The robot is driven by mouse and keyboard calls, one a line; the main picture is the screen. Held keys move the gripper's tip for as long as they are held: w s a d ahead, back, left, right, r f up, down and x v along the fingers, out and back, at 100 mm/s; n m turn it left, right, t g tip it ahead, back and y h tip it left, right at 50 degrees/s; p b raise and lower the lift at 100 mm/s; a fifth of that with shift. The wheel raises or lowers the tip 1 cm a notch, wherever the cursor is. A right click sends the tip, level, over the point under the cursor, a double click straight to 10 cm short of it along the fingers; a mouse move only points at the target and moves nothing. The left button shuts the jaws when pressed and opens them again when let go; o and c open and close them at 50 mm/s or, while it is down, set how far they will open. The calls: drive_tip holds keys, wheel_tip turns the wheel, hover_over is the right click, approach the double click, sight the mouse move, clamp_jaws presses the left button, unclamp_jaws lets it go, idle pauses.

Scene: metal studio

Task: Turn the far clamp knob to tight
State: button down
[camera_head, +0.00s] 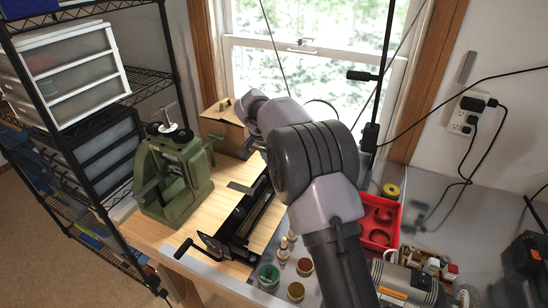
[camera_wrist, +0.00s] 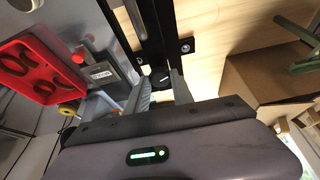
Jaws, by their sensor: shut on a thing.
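A long black rail-like device (camera_head: 242,222) lies on the wooden bench top, with a handle at its near end; my arm covers part of its far end in the head view. In the wrist view its dark body (camera_wrist: 147,22) runs up from between my fingers. A round black knob (camera_wrist: 160,79) sits at the end of that body. My gripper (camera_wrist: 160,90) is shut on this knob, one grey finger on each side. A small black fitting (camera_wrist: 187,46) is beside the rail. The knob's turn angle cannot be told.
A green press (camera_head: 170,178) stands left of the device, and a cardboard box (camera_head: 222,128) behind it. A red tray (camera_head: 381,220) and small jars (camera_head: 296,291) are to the right. A wire shelf (camera_head: 85,130) is at far left.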

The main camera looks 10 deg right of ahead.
drive_tip(key=m+p, duration=0.1)
drive_tip(key=p, duration=0.1)
drive_tip(key=m+g+h+p, duration=0.1)
drive_tip(key=m, duration=0.1)
drive_tip(key=m+p, duration=0.2)
drive_tip(key=shift+w+a+r+g+p, duration=0.2)
drive_tip(key=shift+r+g+p, duration=0.1)
drive_tip(key=shift+g, duration=0.1)
drive_tip(key=m+g+p, duration=0.1)
drive_tip(key=m+p, duration=0.2)
drive_tip(key=p, duration=0.1)
drive_tip(key=shift+w+f+h+p, duration=0.1)
drive_tip(key=shift+f+h+p, duration=0.05)
drive_tip(key=shift+h+p, duration=0.25)
drive_tip(key=shift+m, duration=0.3)
drive_tip(key=shift+f+m+p, duration=0.2)
drive_tip(key=shift+m+p, duration=0.1)
drive_tip(key=shift+p, duration=0.25)
drive_tip(key=c, duration=1.1)
unclamp_jaws()
